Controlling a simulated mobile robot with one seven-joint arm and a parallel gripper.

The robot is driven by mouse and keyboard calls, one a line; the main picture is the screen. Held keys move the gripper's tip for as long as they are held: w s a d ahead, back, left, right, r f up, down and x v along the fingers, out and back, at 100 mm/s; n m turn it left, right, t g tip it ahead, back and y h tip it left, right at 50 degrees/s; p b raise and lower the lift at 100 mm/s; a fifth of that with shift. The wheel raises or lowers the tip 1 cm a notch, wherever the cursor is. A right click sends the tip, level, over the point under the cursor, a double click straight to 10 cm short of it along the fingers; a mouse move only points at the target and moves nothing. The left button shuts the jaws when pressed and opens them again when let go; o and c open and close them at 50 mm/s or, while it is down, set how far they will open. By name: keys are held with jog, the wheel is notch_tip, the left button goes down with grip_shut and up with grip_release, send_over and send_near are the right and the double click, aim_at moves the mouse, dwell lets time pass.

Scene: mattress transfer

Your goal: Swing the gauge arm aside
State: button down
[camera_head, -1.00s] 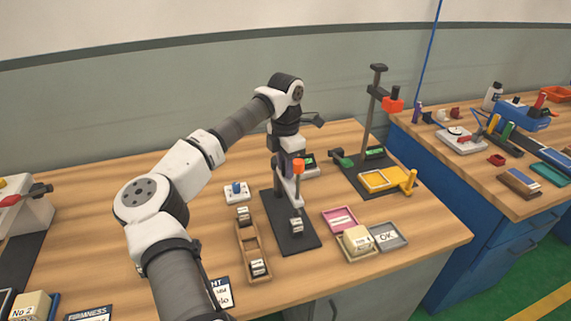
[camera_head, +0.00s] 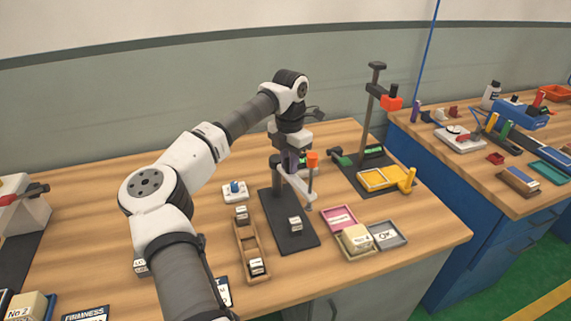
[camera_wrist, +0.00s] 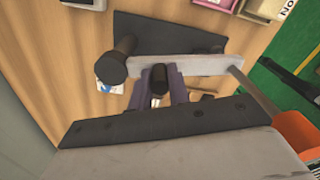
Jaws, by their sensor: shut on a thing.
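The gauge arm (camera_head: 297,185) is a light grey bar standing over a black base plate (camera_head: 288,232), with an orange piece (camera_head: 312,159) at its outer end. In the wrist view the bar (camera_wrist: 190,66) runs from a black pivot post (camera_wrist: 119,60) on the left to a thin rod on the right. My gripper (camera_wrist: 158,90) has its purple fingers shut on a short black peg (camera_wrist: 159,76) on the bar. In the head view my gripper (camera_head: 291,160) is partly hidden behind the bar. A small block (camera_head: 295,222) sits on the base plate, beside the arm's outer end.
A wooden tray (camera_head: 243,238) with blocks lies left of the plate. Pink (camera_head: 340,217) and grey (camera_head: 388,235) trays and a cream block (camera_head: 356,238) lie right of it. A tall stand (camera_head: 372,125) with a red-orange head rises behind, beside a yellow tray (camera_head: 378,180).

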jog(key=w+d+n, duration=0.3)
jog(key=w+n, duration=0.2)
jog(key=n, duration=0.6)
jog(key=shift+w+p, duration=0.2)
jog(key=shift+p, duration=0.25)
jog(key=shift+r, duration=0.1)
jog(key=c, duration=1.3)
grip_release()
jog(key=shift+w, duration=0.1)
notch_tip(320, 180, up, 14)
jog(key=shift+f+b, duration=0.15)
jog(key=shift+b, duration=0.75)
